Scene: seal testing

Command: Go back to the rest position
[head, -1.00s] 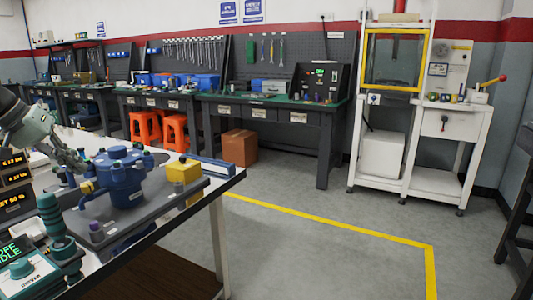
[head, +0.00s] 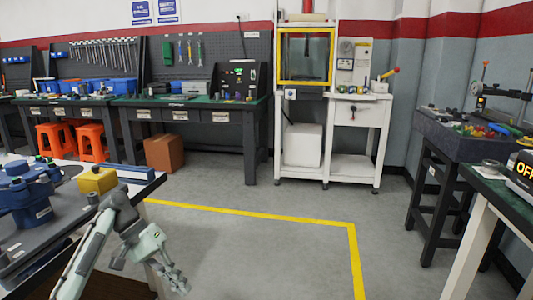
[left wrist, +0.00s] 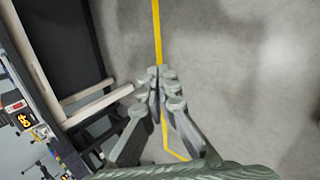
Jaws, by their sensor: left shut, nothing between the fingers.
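My left gripper (head: 176,280) is at the lower left of the head view, right of the near workbench's edge and over the grey floor. Its pale grey-green fingers point down and to the right, away from the bench. In the left wrist view the gripper (left wrist: 160,80) shows its fingers brought together, with nothing between them, above floor with a yellow line. My right gripper is in neither view.
The near workbench (head: 158,176) carries a blue flanged vessel (head: 28,205) and a yellow block (head: 97,181). A yellow floor line (head: 250,215) crosses open floor. A white press stand (head: 357,140) stands behind; a dark table (head: 455,140) and green-topped bench (head: 490,195) stand right.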

